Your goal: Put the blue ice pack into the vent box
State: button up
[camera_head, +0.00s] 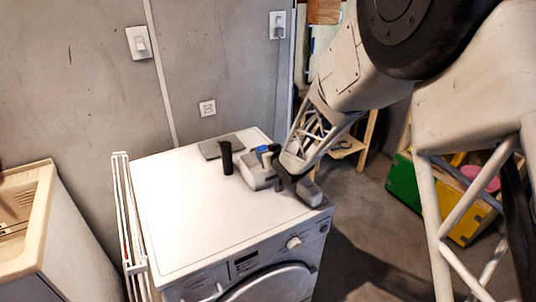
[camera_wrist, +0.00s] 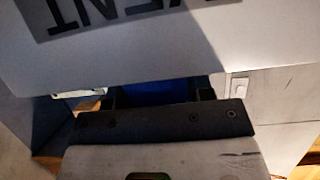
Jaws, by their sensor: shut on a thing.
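The blue ice pack (camera_wrist: 155,92) shows in the wrist view as a blue patch between the dark fingers of my gripper (camera_wrist: 160,90), which is shut on it. Much of it is hidden by the gripper and by a pale panel lettered "VENT" (camera_wrist: 150,50), upside down in that view. In the head view a small light grey box (camera_head: 257,174), likely the vent box, stands on the washing machine. A blue patch (camera_head: 262,149), likely the pack, shows at its top, beside my gripper's dark parts. I cannot tell whether the pack is inside the box or above it.
A black upright cylinder (camera_head: 226,158) stands left of the box. A flat grey plate (camera_head: 221,147) lies behind it. The washing machine top (camera_head: 190,215) is clear at the front and left. A white drying rack (camera_head: 128,225) stands along its left side.

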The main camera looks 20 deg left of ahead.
jog(key=shift+f, duration=0.15)
jog(key=o, duration=1)
jog(key=shift+r, duration=0.65)
jog(key=shift+v, duration=6)
